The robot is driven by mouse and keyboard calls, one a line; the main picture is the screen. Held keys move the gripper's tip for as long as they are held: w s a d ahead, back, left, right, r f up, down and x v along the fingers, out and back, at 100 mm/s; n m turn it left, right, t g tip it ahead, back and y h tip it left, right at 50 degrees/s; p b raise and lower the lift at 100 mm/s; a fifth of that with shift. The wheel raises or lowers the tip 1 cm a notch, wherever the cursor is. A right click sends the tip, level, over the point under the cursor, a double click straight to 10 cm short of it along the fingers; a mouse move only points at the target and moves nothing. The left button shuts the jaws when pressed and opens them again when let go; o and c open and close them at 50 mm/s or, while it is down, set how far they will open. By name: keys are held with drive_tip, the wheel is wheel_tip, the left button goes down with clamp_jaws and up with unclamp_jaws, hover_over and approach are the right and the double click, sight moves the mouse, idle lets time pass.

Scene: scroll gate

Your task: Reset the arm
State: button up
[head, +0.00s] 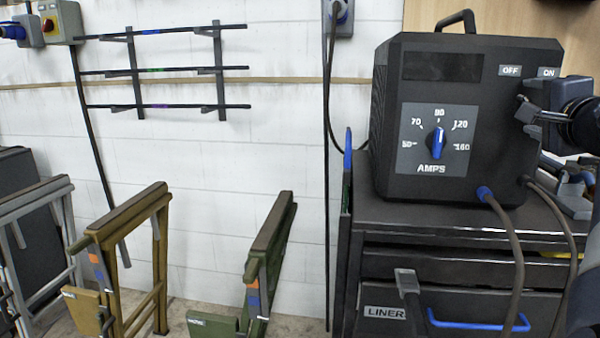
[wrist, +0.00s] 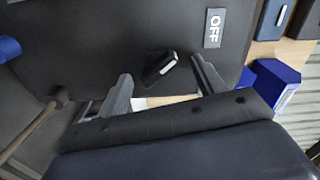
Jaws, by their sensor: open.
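My gripper (head: 527,113) is at the right of the head view, close to the front of the black welding machine (head: 388,98), below its ON label (head: 548,72). In the wrist view my gripper (wrist: 163,78) is open, its two grey fingers apart. A small dark switch-like piece with a pale face (wrist: 160,68) shows between the fingertips. I cannot tell whether either finger touches it. The OFF label (wrist: 213,28) is beyond the fingers, and also shows in the head view (head: 510,70).
The machine stands on a dark cabinet (head: 390,213) with a blue-handled drawer labelled LINER (head: 385,312). Cables hang from the machine's front. Yellow (head: 160,255) and green (head: 270,235) folded stands lean left. A rod rack (head: 165,70) is on the white wall.

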drive_tip(key=s+m+p, duration=0.1)
drive_tip(key=m+p, duration=0.1)
drive_tip(key=m, duration=0.1)
drive_tip(key=s+m+p, duration=0.2)
drive_tip(key=m, duration=0.2)
drive_tip(key=s+a+m+p, duration=0.1)
drive_tip(key=m+p, duration=0.2)
drive_tip(key=shift+s+a+f+m, duration=0.1)
drive_tip(key=shift+s+f+m, duration=0.15)
drive_tip(key=shift+m, duration=0.05)
